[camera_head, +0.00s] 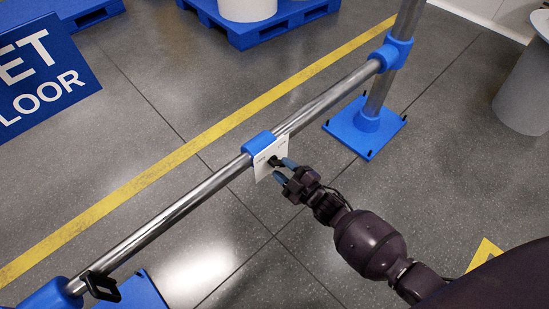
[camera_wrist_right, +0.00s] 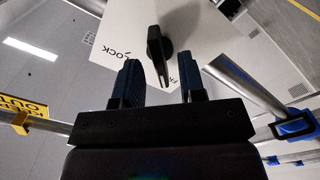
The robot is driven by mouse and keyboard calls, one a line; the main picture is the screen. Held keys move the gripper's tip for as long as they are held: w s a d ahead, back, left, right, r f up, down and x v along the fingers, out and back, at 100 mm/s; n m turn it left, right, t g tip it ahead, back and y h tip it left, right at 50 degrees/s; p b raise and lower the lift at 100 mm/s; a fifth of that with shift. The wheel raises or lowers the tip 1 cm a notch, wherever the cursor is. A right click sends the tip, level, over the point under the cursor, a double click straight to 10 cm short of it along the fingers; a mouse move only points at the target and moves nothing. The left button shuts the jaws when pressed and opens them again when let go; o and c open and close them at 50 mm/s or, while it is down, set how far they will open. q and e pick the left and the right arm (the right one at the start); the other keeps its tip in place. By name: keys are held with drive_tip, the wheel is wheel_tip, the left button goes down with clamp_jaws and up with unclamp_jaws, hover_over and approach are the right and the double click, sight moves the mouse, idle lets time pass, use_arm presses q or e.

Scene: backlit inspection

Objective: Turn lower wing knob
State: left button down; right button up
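The wing knob (camera_head: 274,161) is black and sits on a white plate (camera_head: 264,164) clamped by a blue bracket to a steel rail. In the right wrist view the knob (camera_wrist_right: 158,48) is a dark upright wing on a round base, beside printed letters on the plate (camera_wrist_right: 125,30). My right gripper (camera_head: 284,170) is at the front of the plate. Its blue fingertips are spread apart with a gap between them, and the right wrist view (camera_wrist_right: 165,80) shows the knob just beyond that gap, not clearly between the fingers. My left gripper is not in view.
The steel rail (camera_head: 330,98) runs diagonally to a post with a blue base (camera_head: 366,128). A black handle-like part (camera_head: 101,286) hangs on the rail's near end. A blue sign (camera_head: 45,75) stands at left. Grey floor in front of the plate is clear.

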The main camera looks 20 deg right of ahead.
drive_tip(key=shift+w+a, duration=0.25)
drive_tip(key=shift+w, duration=0.4)
drive_tip(key=shift+s, duration=0.1)
clamp_jaws()
